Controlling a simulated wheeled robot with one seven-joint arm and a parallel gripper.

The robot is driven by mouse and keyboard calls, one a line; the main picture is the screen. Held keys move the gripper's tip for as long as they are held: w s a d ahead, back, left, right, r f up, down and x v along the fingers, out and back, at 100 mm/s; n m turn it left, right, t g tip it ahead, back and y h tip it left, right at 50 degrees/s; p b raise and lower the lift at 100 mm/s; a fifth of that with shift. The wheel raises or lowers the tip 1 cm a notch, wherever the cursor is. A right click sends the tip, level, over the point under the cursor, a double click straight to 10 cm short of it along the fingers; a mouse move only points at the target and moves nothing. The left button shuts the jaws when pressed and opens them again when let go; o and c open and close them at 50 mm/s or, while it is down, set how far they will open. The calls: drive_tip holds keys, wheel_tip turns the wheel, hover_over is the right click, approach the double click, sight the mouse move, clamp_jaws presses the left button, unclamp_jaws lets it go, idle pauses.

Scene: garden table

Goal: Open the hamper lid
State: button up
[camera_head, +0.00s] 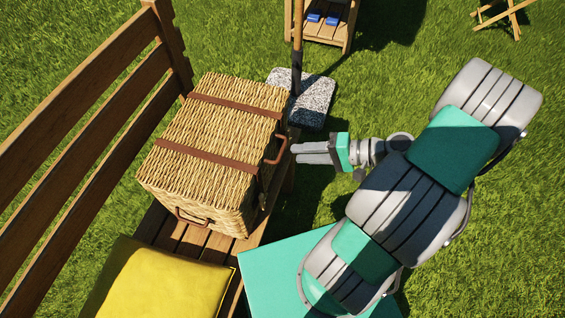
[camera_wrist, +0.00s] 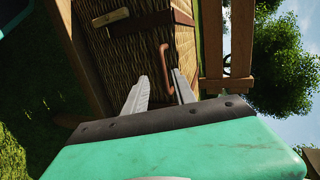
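The wicker hamper (camera_head: 205,135) stands on the wooden bench with its lid (camera_head: 235,92) down. Two brown straps (camera_head: 232,105) cross the lid. A reddish-brown handle (camera_head: 277,150) sticks out from the hamper's right side; it also shows in the wrist view (camera_wrist: 163,58). My gripper (camera_head: 295,153) is just right of this handle, its fingers pointing at the hamper. In the wrist view my gripper (camera_wrist: 161,76) is open, with the handle ahead between the fingertips. I cannot tell whether a finger touches it. Nothing is held.
The bench's slatted back (camera_head: 85,125) rises left of the hamper. A yellow cushion (camera_head: 160,283) lies on the seat in front. A pole stands in a speckled stone base (camera_head: 313,98) behind my gripper. A small wooden stand (camera_head: 320,30) is farther back. Grass (camera_head: 500,220) is open on the right.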

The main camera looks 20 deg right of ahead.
sight(283, 148)
drive_tip(key=w+a, duration=0.1)
drive_tip(key=w+a+f+t, duration=0.1)
drive_tip(key=w+a, duration=0.1)
drive_tip(key=w+a+m+t+b, duration=0.1)
drive_tip(key=shift+w+a+f, duration=0.2)
drive_tip(key=shift+a+f, duration=0.15)
drive_tip(key=shift+c, duration=0.2)
clamp_jaws()
idle(1.1)
